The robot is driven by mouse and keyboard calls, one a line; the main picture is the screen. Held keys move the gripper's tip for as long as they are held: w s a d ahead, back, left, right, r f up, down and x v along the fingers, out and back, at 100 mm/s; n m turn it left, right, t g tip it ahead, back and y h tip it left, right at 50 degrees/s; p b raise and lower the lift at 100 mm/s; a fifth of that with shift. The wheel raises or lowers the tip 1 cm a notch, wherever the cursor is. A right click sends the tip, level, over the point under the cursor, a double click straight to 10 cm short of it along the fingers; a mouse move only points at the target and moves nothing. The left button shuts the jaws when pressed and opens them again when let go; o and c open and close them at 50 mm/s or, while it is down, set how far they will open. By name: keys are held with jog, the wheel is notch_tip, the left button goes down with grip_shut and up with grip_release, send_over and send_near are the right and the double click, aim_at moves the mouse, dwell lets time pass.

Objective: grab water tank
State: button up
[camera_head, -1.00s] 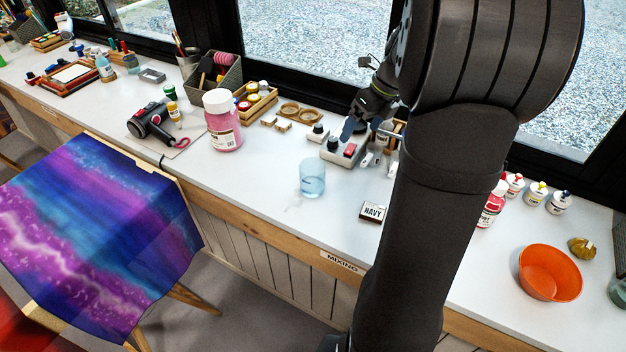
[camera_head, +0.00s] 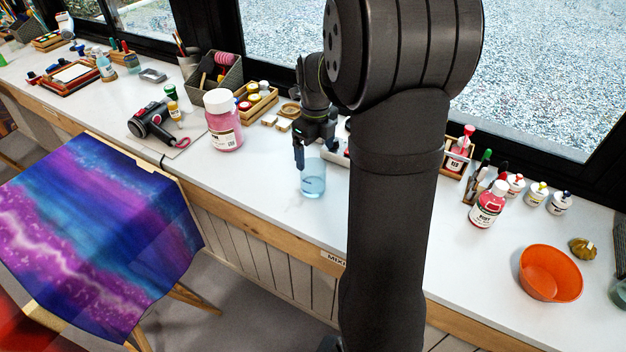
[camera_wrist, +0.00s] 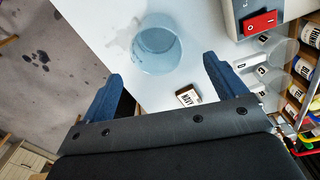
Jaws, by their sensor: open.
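The likely water tank is a clear bluish cup (camera_head: 313,184) with some liquid in it, standing upright on the white counter. In the wrist view the cup (camera_wrist: 157,45) lies beyond the fingertips, roughly between their lines, with nothing gripped. My gripper (camera_head: 304,160) is at the cup's upper left in the head view, with a blue finger close to its rim; whether they touch I cannot tell. In the wrist view my gripper (camera_wrist: 158,78) has its two blue fingers wide apart and empty.
A pink jar (camera_head: 222,121) stands left of the cup. An orange bowl (camera_head: 550,273) is far right. The counter in front of the cup is clear.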

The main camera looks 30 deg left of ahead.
aim_at(315, 161)
jog(key=f, duration=0.8)
jog(key=shift+s+a+f, duration=0.15)
jog(key=shift+a+f, duration=0.05)
jog(key=shift+a, duration=0.05)
jog(key=c, duration=1.1)
jog(key=shift+r, duration=0.2)
jog(key=shift+r, duration=0.75)
jog(key=r, duration=0.2)
jog(key=shift+d+r, duration=0.2)
jog(key=shift+r, duration=0.1)
jog(key=shift+w+d+r, duration=0.25)
jog(key=shift+d+r, duration=0.85)
jog(key=shift+d, duration=0.75)
jog(key=shift+w+d+r, duration=0.25)
jog(key=shift+d+r, duration=0.8)
jog(key=shift+d, duration=0.75)
jog(key=shift+w+d+r, duration=0.25)
jog(key=shift+d+r, duration=0.85)
jog(key=shift+d, duration=0.75)
jog(key=shift+d, duration=0.1)
